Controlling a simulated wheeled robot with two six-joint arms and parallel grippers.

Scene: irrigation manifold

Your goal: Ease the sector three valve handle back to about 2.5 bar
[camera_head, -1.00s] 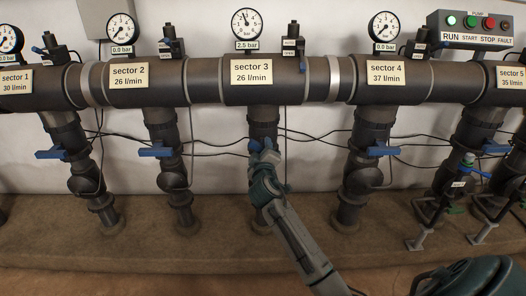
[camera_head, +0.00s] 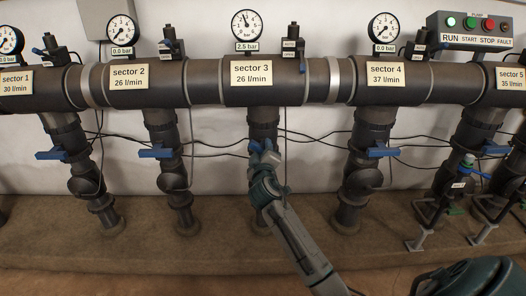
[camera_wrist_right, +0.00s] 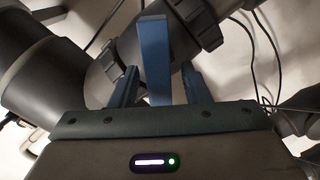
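The sector 3 gauge (camera_head: 247,25) shows 2.5 bar on the label below it, and the sector 3 plate (camera_head: 251,72) reads 26 l/min. My right gripper (camera_head: 262,149) is in front of the sector 3 down pipe (camera_head: 263,122), at the valve handle, which it mostly hides in the head view. In the right wrist view the blue valve handle (camera_wrist_right: 156,58) stands between the two fingers of the gripper (camera_wrist_right: 159,88). Narrow gaps show on both sides of the handle, so the fingers are open around it. My left gripper is not in view.
Blue handles of sector 2 (camera_head: 156,152) and sector 4 (camera_head: 382,152) stand out crosswise on either side. Thin cables (camera_head: 215,147) run behind the pipes. A pump panel (camera_head: 475,30) is at the upper right. The ledge (camera_head: 140,246) below is mostly clear.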

